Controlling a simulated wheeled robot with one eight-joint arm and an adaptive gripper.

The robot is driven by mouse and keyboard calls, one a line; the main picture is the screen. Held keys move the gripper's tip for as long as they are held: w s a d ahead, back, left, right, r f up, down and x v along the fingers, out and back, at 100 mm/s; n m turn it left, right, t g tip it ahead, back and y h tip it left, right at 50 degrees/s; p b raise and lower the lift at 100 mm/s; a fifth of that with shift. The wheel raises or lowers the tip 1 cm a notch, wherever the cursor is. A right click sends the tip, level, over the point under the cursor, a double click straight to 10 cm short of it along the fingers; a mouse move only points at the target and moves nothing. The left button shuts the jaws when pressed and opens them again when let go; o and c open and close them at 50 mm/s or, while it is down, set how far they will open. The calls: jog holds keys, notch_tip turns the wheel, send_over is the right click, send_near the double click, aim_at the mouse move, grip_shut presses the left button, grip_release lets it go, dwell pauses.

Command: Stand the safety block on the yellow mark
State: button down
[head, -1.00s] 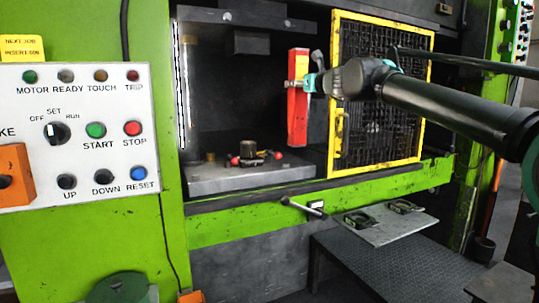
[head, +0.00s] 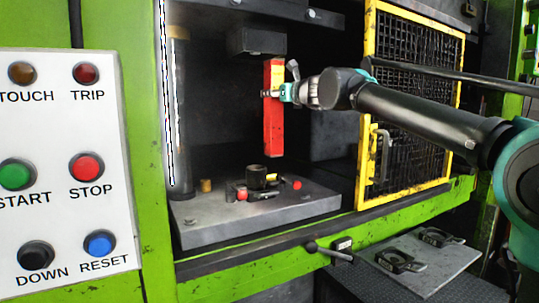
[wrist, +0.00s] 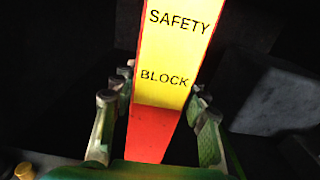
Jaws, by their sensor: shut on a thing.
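The safety block (head: 274,130) is a long red bar with a yellow lettered face, which fills the middle of the wrist view (wrist: 172,60). My gripper (head: 280,92) is shut on it at its upper part, and the fingers flank it in the wrist view (wrist: 161,92). The block hangs roughly upright inside the press opening, its lower end apart from the grey press bed (head: 225,228). A small yellow patch (head: 272,177) shows beside the dark die on the bed; I cannot tell if it is the mark.
A dark round die (head: 257,176) with red knobs sits on the bed below the block. A brass peg (head: 206,185) stands behind left. The upper ram (head: 257,40) is overhead. The yellow-framed mesh guard (head: 412,110) is at right. A tray (head: 420,262) projects below.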

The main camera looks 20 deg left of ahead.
jog(key=shift+f, duration=4.4)
jog(key=c, duration=0.8)
grip_release()
jog(key=shift+f, duration=0.1)
jog(key=shift+c, duration=0.2)
jog(key=shift+s+d, duration=0.1)
send_near(277, 120)
